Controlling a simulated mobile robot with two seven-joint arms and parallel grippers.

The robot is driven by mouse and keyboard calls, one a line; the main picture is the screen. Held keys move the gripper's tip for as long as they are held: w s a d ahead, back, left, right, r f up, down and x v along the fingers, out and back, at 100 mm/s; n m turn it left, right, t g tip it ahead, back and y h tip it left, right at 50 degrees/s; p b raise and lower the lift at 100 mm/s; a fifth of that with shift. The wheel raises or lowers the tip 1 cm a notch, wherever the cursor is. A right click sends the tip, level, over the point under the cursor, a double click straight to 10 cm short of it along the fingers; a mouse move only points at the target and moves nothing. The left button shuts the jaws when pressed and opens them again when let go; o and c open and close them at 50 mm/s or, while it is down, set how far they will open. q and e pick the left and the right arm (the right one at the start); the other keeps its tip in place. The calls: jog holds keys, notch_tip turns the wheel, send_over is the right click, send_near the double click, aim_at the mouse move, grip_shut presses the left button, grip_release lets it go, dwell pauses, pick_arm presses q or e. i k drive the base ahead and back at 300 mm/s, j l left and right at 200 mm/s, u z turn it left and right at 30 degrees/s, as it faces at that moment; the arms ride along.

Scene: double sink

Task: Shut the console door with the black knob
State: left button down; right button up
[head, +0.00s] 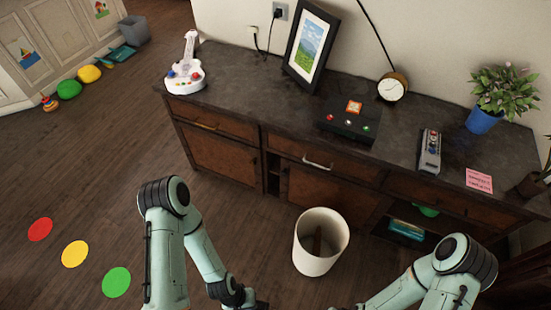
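The console (300,110) is a long dark wooden sideboard along the wall, with a row of drawers above brown-panelled doors. The left door (215,158) looks flush with the front. The middle door (322,197) stands right of a narrow dark opening (271,172); I cannot tell its exact angle. A compartment at the right (405,225) is open to view. I cannot make out a black knob. My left gripper (256,304) and my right gripper (342,306) are low in front of the console, mostly cut off by the bottom edge, and touch no door that I can see.
A white bin (320,242) stands on the floor close before the middle door. A guitar toy (186,75), picture frame (312,45), black button box (348,122), clock (392,88), remote (430,150) and potted plant (490,95) stand on top. Floor at left is mostly clear.

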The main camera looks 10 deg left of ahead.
aim_at(303, 187)
jog(key=i+j+z, duration=0.15)
jog(key=j+z, duration=0.15)
jog(key=j, duration=0.2)
jog(key=i+j+z, duration=0.1)
jog(key=j+z, duration=0.2)
jog(key=j, duration=0.2)
jog(key=i+j+z, duration=0.15)
jog(key=j, duration=0.25)
jog(key=i+j+z, duration=0.15)
jog(key=j, duration=0.25)
jog(key=i, duration=0.05)
